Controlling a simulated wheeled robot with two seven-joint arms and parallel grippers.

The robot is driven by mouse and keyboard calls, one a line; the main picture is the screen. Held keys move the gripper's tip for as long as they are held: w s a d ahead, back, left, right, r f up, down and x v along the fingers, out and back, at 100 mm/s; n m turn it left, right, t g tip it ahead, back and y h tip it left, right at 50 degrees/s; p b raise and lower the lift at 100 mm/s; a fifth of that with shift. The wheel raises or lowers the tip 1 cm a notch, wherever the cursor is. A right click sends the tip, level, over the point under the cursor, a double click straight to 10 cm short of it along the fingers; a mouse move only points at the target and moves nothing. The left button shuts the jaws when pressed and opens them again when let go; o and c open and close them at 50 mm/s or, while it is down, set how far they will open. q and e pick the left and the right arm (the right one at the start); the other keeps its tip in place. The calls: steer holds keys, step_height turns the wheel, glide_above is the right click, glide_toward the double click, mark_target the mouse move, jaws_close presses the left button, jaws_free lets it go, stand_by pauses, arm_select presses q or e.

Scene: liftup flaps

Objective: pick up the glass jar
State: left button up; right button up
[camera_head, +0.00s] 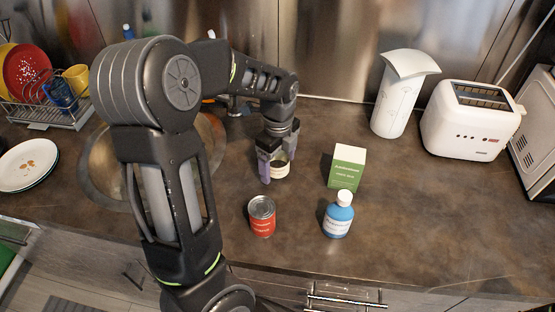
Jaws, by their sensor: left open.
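A small jar with a pale label (281,168) stands on the brown counter, and I take it to be the glass jar. My left gripper (272,172) is over it, pointing down, with its fingers open. One finger is at the jar's left side; the other finger is partly hidden, and I cannot tell whether either touches the jar. The jar's top is partly hidden by the gripper. My right gripper is not in view.
A red can (262,217) and a blue bottle with white cap (338,215) stand in front. A green and white box (347,167) is to the right. A white pitcher (397,98), a toaster (468,125), a dish rack (45,112) and plates (27,165) stand farther out. The right front counter is clear.

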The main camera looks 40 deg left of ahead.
arm_select(q)
steer(key=shift+f, duration=0.5)
steer(key=shift+c, duration=0.5)
steer(key=c, duration=1.5)
